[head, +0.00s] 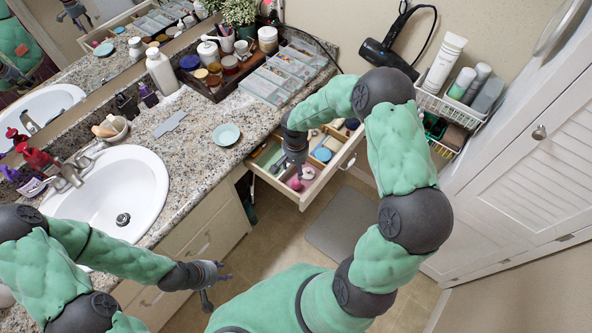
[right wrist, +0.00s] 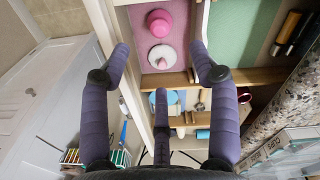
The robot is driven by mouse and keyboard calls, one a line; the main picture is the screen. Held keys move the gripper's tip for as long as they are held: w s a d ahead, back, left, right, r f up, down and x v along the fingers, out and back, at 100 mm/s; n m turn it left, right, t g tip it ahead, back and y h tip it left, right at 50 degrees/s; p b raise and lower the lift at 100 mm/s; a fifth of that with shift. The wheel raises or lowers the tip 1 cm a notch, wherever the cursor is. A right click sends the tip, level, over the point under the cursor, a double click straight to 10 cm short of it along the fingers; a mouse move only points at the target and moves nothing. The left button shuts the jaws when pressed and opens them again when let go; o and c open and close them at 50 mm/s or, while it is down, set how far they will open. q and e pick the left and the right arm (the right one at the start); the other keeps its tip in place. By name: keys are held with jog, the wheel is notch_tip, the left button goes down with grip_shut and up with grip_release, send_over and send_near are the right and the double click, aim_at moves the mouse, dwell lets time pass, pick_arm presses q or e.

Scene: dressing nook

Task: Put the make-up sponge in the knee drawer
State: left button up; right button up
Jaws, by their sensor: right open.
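The knee drawer (head: 311,193) is pulled out below the counter and is divided into compartments. A pink make-up sponge (head: 293,184) lies in its pink-lined compartment; it also shows in the right wrist view (right wrist: 159,22), next to a round whitish item with a pink centre (right wrist: 161,57). My right gripper (head: 295,170) is open and points down over this compartment, its fingers apart with nothing between them. In the right wrist view (right wrist: 160,70), the sponge appears beyond the fingertips. My left gripper (head: 214,285) is open and empty, in front of the cabinet below the sink.
Other compartments hold a blue round item (head: 323,154) and small brushes or tubes. The counter has a sink (head: 120,190), a pale green dish (head: 226,134) and a clear organiser (head: 283,75). A white wire basket (head: 452,103) hangs right of my right arm.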

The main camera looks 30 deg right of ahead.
jog(key=s+a+f+n+y, duration=0.2)
jog(key=s+a+f, duration=0.3)
jog(key=s+a, duration=0.3)
jog(key=s+a+f+n+y, duration=0.2)
jog(key=s+a+f, duration=0.3)
jog(key=s+a, duration=0.4)
jog(key=shift+a+f+n+t, duration=0.3)
jog(key=shift+a+n, duration=0.2)
jog(key=shift+n, duration=0.4)
